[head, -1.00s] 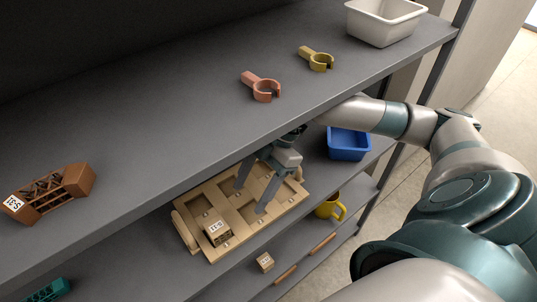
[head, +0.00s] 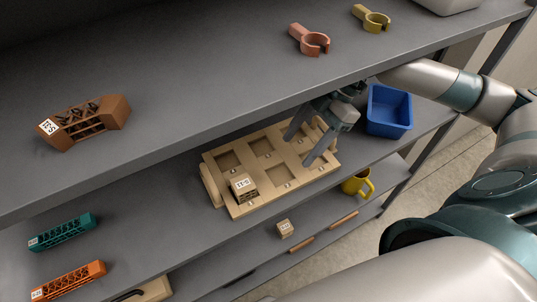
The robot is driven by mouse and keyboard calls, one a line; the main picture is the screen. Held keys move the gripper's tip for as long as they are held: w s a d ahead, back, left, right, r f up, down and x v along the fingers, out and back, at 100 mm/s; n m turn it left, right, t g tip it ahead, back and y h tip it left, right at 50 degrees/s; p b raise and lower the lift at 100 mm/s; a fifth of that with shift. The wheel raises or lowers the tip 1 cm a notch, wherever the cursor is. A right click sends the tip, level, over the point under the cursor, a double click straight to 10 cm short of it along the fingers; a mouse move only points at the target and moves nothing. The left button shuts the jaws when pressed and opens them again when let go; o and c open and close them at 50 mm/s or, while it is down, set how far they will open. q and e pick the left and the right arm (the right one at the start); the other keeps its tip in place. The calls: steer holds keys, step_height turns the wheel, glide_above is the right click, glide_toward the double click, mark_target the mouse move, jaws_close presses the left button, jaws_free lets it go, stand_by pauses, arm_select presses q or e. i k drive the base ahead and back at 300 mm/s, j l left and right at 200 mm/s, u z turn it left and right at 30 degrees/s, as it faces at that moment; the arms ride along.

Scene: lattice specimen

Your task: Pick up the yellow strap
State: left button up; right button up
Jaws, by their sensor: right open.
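No plainly strap-shaped item shows. The yellow things are an olive-yellow piece with an open ring and short handle (head: 371,18) on the top shelf and a yellow mug (head: 356,184) on a lower shelf. My right gripper (head: 299,150) reaches in from the right below the top shelf's edge. Its two fingers are spread and empty, above the right part of a wooden compartment tray (head: 228,207). It is below and left of the yellow ring piece, well apart from it. My left gripper is not in view.
A similar pink ring piece (head: 311,41) lies left of the yellow one. A brown lattice block (head: 115,112) is on the top shelf. A blue bin (head: 389,111) stands right of the gripper. Teal (head: 63,232) and orange (head: 70,279) lattice pieces lie lower left. The top shelf's middle is clear.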

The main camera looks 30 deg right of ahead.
mark_target(369, 18)
steer(key=z, duration=1.4)
